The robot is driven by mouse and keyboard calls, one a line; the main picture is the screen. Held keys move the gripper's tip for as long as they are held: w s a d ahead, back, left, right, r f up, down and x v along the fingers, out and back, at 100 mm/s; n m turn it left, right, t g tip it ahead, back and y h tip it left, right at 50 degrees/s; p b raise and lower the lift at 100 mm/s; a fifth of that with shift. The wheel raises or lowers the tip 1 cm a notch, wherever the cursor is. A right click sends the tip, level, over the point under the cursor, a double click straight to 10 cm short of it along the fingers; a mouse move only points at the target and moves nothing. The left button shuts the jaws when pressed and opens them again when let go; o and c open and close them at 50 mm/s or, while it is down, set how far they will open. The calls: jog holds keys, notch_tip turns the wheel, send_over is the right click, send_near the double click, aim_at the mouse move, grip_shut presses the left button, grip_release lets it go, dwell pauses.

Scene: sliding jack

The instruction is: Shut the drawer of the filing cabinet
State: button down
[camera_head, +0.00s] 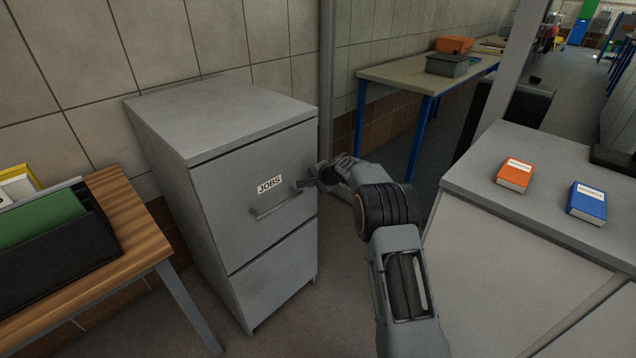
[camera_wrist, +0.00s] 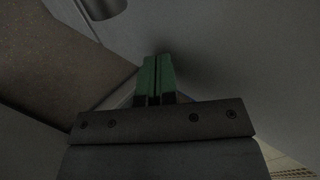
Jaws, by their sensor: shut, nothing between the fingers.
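The grey filing cabinet (camera_head: 165,170) stands against the tiled wall in the head view. Its upper drawer (camera_head: 228,190) carries a JOBS label and a bar handle (camera_head: 272,206). The upper drawer's front looks flush with the lower drawer front (camera_head: 275,275), with only a thin dark seam under the cabinet top. My gripper (camera_head: 303,184) is by the right end of the handle, close to the drawer front; I cannot tell whether it touches. In the wrist view its green fingertips (camera_wrist: 157,68) are together with nothing between them, facing a plain grey surface.
A wooden table (camera_head: 130,215) with a black file holder (camera_head: 60,250) stands left of the cabinet. A grey counter (camera_head: 480,180) with an orange book (camera_head: 514,175) and a blue book (camera_head: 587,203) is at right. A blue-legged bench (camera_head: 400,75) stands behind.

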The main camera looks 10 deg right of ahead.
jog(key=shift+w+a+r, duration=0.2)
jog(key=shift+a+r, duration=0.05)
jog(key=shift+a, duration=0.15)
jog(key=shift+d, duration=0.1)
jog(key=s+d+r+b, duration=0.2)
jog(key=s+d+r, duration=0.45)
jog(key=s, duration=0.25)
jog(key=s+f+n+g, duration=0.2)
jog(key=s+f, duration=0.2)
jog(key=s, duration=0.1)
jog(key=s+r+n+g+h+p, duration=0.2)
jog(key=s+r+n+p, duration=0.15)
jog(key=s, duration=0.55)
jog(key=s+a+r+n+h+p, duration=0.1)
jog(key=s+r+n+h+p, duration=0.2)
jog(key=s+r+p, duration=1.4)
jog(key=s+r+n, duration=0.2)
jog(key=s+r, duration=0.3)
jog(key=r, duration=0.1)
jog(key=shift+s+h+p, duration=0.15)
jog(key=shift+h+p, duration=0.15)
jog(key=shift+p, duration=0.05)
